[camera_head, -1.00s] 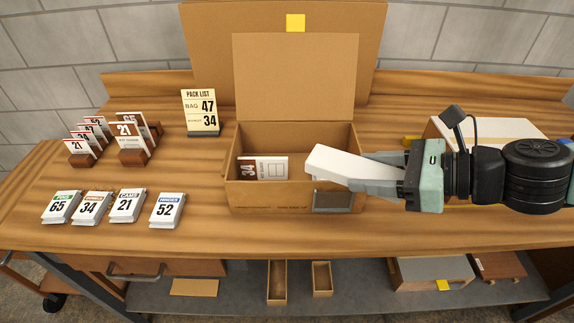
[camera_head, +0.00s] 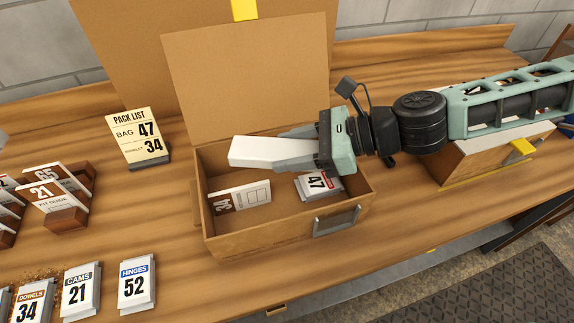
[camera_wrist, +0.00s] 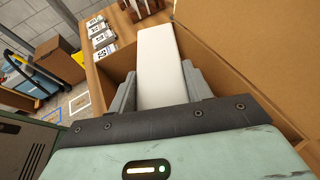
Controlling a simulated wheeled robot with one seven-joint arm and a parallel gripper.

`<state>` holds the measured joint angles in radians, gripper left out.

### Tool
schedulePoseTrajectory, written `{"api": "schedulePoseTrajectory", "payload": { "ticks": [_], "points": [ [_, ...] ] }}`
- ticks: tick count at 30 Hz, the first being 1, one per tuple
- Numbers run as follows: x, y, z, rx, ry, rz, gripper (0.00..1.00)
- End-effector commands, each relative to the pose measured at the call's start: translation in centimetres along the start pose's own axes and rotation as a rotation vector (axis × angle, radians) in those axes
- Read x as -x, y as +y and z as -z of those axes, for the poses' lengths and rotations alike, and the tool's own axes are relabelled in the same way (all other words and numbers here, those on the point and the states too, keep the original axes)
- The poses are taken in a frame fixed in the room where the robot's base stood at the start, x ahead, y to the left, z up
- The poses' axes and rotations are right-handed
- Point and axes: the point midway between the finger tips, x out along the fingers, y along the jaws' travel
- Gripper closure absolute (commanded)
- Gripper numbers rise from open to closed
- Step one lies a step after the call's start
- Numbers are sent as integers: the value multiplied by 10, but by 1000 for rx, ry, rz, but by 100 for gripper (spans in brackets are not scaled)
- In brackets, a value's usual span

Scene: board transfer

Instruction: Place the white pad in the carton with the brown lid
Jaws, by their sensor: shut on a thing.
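The white pad (camera_head: 256,152) is a long white block held between the grey fingers of my gripper (camera_head: 296,151). My gripper is shut on it and holds it above the open carton (camera_head: 270,236), over the back part of the opening. In the wrist view the white pad (camera_wrist: 161,65) points away between the fingers. The brown lid (camera_head: 250,80) stands upright at the carton's back. Inside lie a card marked 34 (camera_head: 240,198) at the left and a packet marked 47 (camera_head: 318,186) at the right.
A pack list sign (camera_head: 138,140) reading 47 and 34 stands left of the carton. Several numbered packets, such as 52 (camera_head: 136,282), lie at the front left. Brown card holders (camera_head: 66,218) stand at the left. A box (camera_head: 490,160) stands at the right under my arm.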

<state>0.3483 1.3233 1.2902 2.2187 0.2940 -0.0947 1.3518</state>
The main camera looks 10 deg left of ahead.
Motion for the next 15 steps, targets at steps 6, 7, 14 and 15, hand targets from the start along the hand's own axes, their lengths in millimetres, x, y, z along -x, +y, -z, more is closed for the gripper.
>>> {"api": "schedulePoseTrajectory", "payload": {
  "ticks": [6,7,14,15],
  "points": [
    [-10,0,23,-2,-1,-1,72],
    [-12,0,27,-2,-1,-1,72],
    [-18,0,43,2,0,0,72],
    [-18,0,43,2,0,0,72]
  ]
}}
